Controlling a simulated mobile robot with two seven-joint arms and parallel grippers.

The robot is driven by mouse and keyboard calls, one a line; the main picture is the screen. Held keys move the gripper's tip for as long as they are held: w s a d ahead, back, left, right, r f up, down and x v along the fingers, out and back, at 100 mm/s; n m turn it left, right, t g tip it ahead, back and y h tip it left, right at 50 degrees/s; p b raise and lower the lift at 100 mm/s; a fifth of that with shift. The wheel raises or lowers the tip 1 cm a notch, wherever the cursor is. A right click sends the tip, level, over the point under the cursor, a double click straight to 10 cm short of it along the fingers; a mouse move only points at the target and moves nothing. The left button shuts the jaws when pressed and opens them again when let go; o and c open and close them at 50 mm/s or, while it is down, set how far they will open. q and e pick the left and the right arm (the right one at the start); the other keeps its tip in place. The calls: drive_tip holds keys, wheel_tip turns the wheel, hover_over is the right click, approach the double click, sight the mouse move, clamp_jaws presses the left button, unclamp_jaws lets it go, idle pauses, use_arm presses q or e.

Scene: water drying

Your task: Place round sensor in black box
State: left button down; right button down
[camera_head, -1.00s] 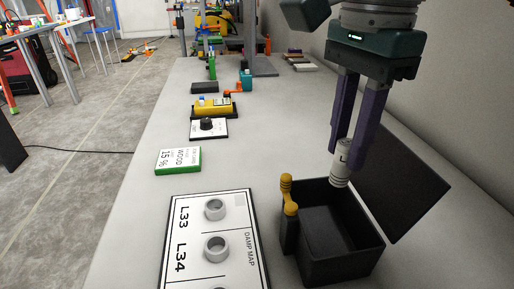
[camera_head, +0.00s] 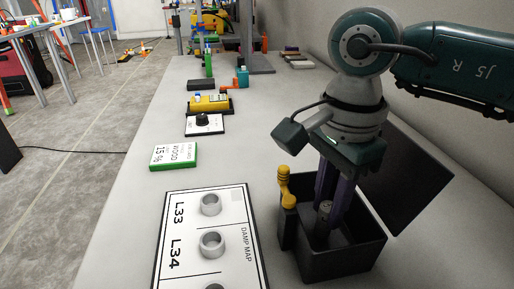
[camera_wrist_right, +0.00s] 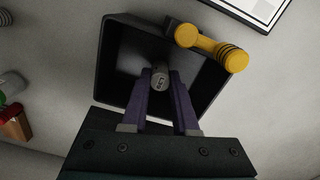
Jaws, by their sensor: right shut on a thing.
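The black box (camera_head: 345,262) stands open on the table, with its dark lid (camera_head: 405,180) tilted back on the right. My right gripper (camera_head: 326,212) reaches down inside the box. Its purple fingers are shut on the round sensor (camera_head: 324,208), a small grey cylinder with a dark letter on it. The sensor also shows between the fingertips in the right wrist view (camera_wrist_right: 159,78), within the box walls. I cannot tell whether it touches the box floor. My left gripper is not in view.
A yellow-handled tool (camera_head: 285,185) stands at the box's left edge. A white damp map board (camera_head: 230,215) with grey rings lies left of the box. A green-edged white block (camera_head: 174,156) and a yellow device (camera_head: 209,104) lie farther back. The wall is on the right.

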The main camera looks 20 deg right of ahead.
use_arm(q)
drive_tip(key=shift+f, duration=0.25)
use_arm(e)
drive_tip(key=shift+f, duration=0.2)
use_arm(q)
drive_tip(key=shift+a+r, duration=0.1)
use_arm(e)
drive_tip(key=c, duration=0.7)
unclamp_jaws()
drive_tip(key=shift+r, duration=0.1)
